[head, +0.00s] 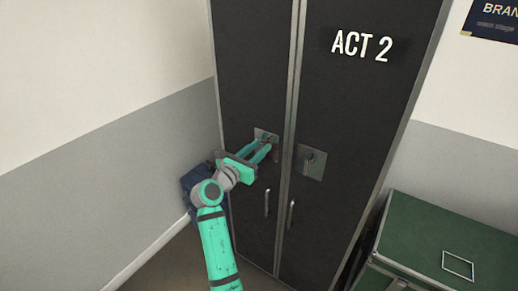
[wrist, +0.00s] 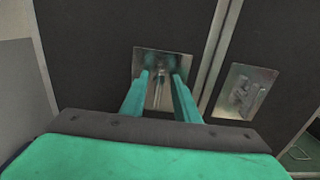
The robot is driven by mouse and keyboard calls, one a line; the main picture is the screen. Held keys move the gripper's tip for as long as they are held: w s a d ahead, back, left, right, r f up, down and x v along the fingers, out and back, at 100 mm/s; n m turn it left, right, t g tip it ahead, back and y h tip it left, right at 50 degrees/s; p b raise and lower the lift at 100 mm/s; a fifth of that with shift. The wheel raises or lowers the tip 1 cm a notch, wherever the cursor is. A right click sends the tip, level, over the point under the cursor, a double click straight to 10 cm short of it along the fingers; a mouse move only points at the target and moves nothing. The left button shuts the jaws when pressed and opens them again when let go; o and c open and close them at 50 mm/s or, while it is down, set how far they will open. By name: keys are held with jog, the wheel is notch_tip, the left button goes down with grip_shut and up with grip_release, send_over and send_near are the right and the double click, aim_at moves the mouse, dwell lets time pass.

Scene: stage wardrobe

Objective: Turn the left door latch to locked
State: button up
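The left door (head: 252,70) is a dark wardrobe door, standing closed. Its latch sits on a square metal plate (head: 267,135), partly hidden by my fingers in the head view. In the wrist view the left latch (wrist: 159,88) is a small metal piece pointing roughly upright in the picture, between my fingertips. My gripper (head: 267,146) reaches the left plate with its two teal fingers apart, one on each side of the latch (wrist: 160,78). I cannot tell whether either finger touches the latch.
The right door (head: 350,100) reads ACT 2 and has its own latch plate (head: 311,162), also in the wrist view (wrist: 243,92). Vertical handles (head: 267,203) hang below the plates. A green trunk (head: 440,235) stands at right. A dark blue object (head: 190,185) sits by the left wall.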

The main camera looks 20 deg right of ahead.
jog(key=shift+w+d, duration=0.1)
jog(key=shift+d, duration=0.05)
jog(key=shift+c, duration=0.3)
grip_shut()
